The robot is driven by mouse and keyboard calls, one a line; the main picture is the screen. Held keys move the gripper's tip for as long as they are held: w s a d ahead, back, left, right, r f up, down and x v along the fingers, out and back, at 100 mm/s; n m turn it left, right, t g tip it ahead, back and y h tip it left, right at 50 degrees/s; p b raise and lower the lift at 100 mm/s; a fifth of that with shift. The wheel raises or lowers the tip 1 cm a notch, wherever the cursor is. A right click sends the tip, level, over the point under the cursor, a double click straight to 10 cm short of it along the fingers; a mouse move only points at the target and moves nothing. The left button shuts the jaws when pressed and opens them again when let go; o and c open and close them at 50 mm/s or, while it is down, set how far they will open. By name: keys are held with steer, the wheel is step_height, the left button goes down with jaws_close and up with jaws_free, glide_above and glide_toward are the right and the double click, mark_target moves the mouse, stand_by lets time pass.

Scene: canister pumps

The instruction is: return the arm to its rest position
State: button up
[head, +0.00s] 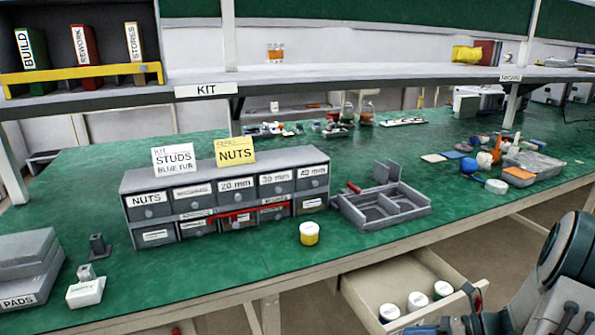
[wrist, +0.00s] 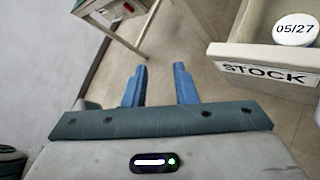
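My gripper (wrist: 160,88) shows in the wrist view with its two blue fingers apart and nothing between them. It points at the floor, to the left of the open drawer (wrist: 225,53) marked STOCK. In the head view my arm is at the lower right, in front of the bench and beside the drawer (head: 365,315); the fingers cannot be made out clearly there.
The drawer stands open with several white-lidded canisters (head: 417,300) in it. A yellow canister (head: 309,234) stands on the green bench (head: 270,262) near its front edge. A grey drawer cabinet (head: 225,190) and a divided tray (head: 385,208) stand behind it.

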steer(key=s+a+r+n+h+p, duration=0.3)
steer(key=s+a+r+n+h, duration=0.1)
steer(key=r+n, duration=0.4)
steer(key=s+a+r+n+g+h+p, duration=0.1)
steer(key=s+a+r+n+h+p, duration=0.3)
steer(key=r+n, duration=0.4)
steer(key=s+a+r+n+h+p, duration=0.4)
steer(key=r+n, duration=0.4)
steer(key=n, duration=0.5)
steer(key=shift+s+a+r+g+h, duration=0.3)
steer(key=shift+s+a+r+h, duration=0.15)
steer(key=shift+a, duration=0.3)
